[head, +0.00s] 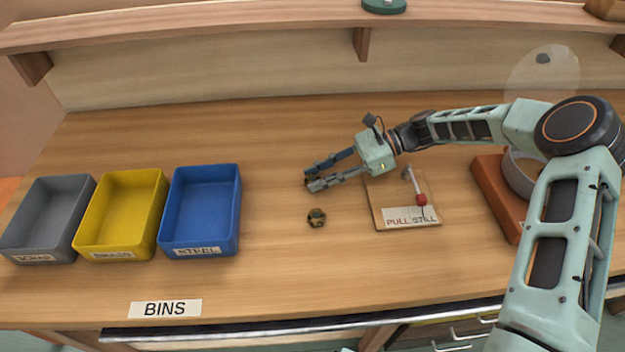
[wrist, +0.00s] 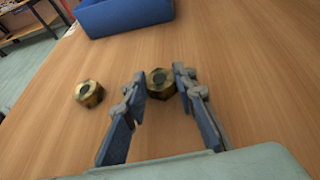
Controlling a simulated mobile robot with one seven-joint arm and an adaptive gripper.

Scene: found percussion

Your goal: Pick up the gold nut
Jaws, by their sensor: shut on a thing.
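My gripper (head: 310,180) reaches left over the middle of the bench. In the wrist view my gripper (wrist: 160,77) has its fingertips on either side of a gold nut (wrist: 161,83), shut on it. This nut is dull gold with a dark hole; in the head view the fingers seem to hide it. A second, similar gold nut (wrist: 89,93) lies on the bench to the left in the wrist view. In the head view a nut (head: 316,218) lies alone just in front of my gripper, clear of the fingers.
A grey bin (head: 48,255), a yellow bin (head: 115,250) and a blue bin (head: 200,247) stand at the left. A board (head: 383,220) marked "PULL STILL" with a red-ended lever is right of the nut. An orange-brown block (head: 488,190) lies farther right. A shelf (head: 250,18) runs above.

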